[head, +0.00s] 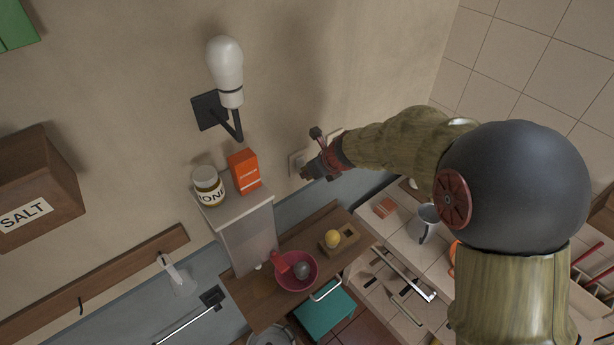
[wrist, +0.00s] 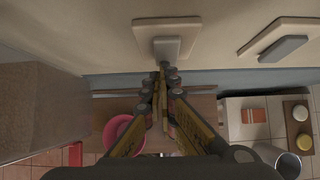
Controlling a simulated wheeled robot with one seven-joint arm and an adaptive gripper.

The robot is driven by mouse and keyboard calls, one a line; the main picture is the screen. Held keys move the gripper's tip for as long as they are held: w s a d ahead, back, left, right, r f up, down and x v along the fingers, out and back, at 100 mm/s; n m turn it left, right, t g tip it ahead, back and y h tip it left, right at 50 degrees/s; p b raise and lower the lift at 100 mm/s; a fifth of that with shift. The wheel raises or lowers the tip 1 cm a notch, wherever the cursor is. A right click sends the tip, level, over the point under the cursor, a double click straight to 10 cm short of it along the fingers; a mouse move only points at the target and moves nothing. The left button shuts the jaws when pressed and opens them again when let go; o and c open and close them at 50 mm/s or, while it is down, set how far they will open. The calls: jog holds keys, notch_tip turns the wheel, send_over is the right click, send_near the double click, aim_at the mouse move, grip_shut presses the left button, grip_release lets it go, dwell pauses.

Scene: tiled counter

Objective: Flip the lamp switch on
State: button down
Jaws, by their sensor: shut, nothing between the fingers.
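The wall lamp (head: 225,70) has a white bulb on a black bracket, and the bulb shows no clear glow. A pale switch plate (wrist: 150,28) with a grey rocker (wrist: 166,47) is on the wall straight ahead in the wrist view. Its edge also shows in the head view (head: 293,166). A second plate with a grey rocker (wrist: 283,48) is to its right. My gripper (wrist: 162,68) is shut and empty, its fingertips at the lower edge of the left rocker; I cannot tell whether they touch. In the head view my gripper (head: 308,173) is close to the wall.
A cabinet top left of my gripper holds a honey jar (head: 208,186) and an orange box (head: 245,171). The wall above my gripper is free.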

jog(key=f+b, duration=0.1)
jog(key=b, duration=0.2)
jog(key=shift+w, duration=0.1)
jog(key=shift+a+t+b, duration=0.1)
jog(key=shift+t+b, duration=0.3)
jog(key=shift+b, duration=0.3)
jog(key=shift+r+p, duration=0.3)
jog(key=shift+p, duration=0.1)
jog(key=shift+r, duration=0.1)
jog(key=shift+r+p, duration=0.75)
jog(key=shift+p, duration=0.15)
jog(key=shift+f, duration=0.1)
